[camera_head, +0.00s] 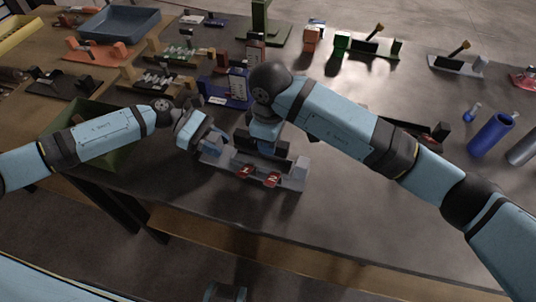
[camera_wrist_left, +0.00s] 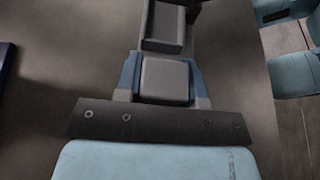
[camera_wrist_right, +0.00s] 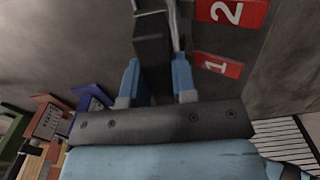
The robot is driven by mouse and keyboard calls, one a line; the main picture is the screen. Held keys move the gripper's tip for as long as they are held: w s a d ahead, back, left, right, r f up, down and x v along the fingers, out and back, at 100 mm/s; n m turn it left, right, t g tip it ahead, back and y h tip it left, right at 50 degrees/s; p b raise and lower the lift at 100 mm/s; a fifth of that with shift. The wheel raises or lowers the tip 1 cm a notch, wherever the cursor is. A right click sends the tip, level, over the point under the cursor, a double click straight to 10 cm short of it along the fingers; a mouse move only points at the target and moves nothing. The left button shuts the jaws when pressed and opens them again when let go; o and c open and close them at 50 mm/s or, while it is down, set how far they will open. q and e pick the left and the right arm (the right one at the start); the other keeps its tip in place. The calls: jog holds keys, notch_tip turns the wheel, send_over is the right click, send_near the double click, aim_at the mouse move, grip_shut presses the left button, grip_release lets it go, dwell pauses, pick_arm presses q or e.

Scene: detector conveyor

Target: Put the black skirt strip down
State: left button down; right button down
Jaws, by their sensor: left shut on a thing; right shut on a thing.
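The black skirt strip (camera_wrist_right: 152,52) is between the blue fingers of my right gripper (camera_wrist_right: 156,82), which is shut on it. In the head view the right gripper (camera_head: 266,147) is over the grey fixture (camera_head: 291,181), which bears red tags numbered 1 and 2 (camera_head: 271,180). The strip is low at the fixture; I cannot tell whether it touches it. My left gripper (camera_head: 214,148) is at the fixture's left end. In the left wrist view it is shut on a grey block (camera_wrist_left: 165,80), apparently part of the fixture. The strip's underside is hidden.
A green bin (camera_head: 105,155) stands left, under my left arm. A blue tray (camera_head: 118,24) and several part holders fill the table's back. A blue cylinder (camera_head: 491,134) stands at the right. The table in front of the fixture is clear up to its front edge.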

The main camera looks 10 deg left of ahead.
jog(key=shift+f, duration=2.65)
jog(key=shift+f, duration=0.15)
jog(key=c, duration=1.2)
grip_release()
notch_tip(320, 180, up, 12)
jog(key=shift+r, duration=0.15)
pick_arm(q)
jog(key=c, duration=0.6)
grip_release()
jog(key=shift+c, duration=0.2)
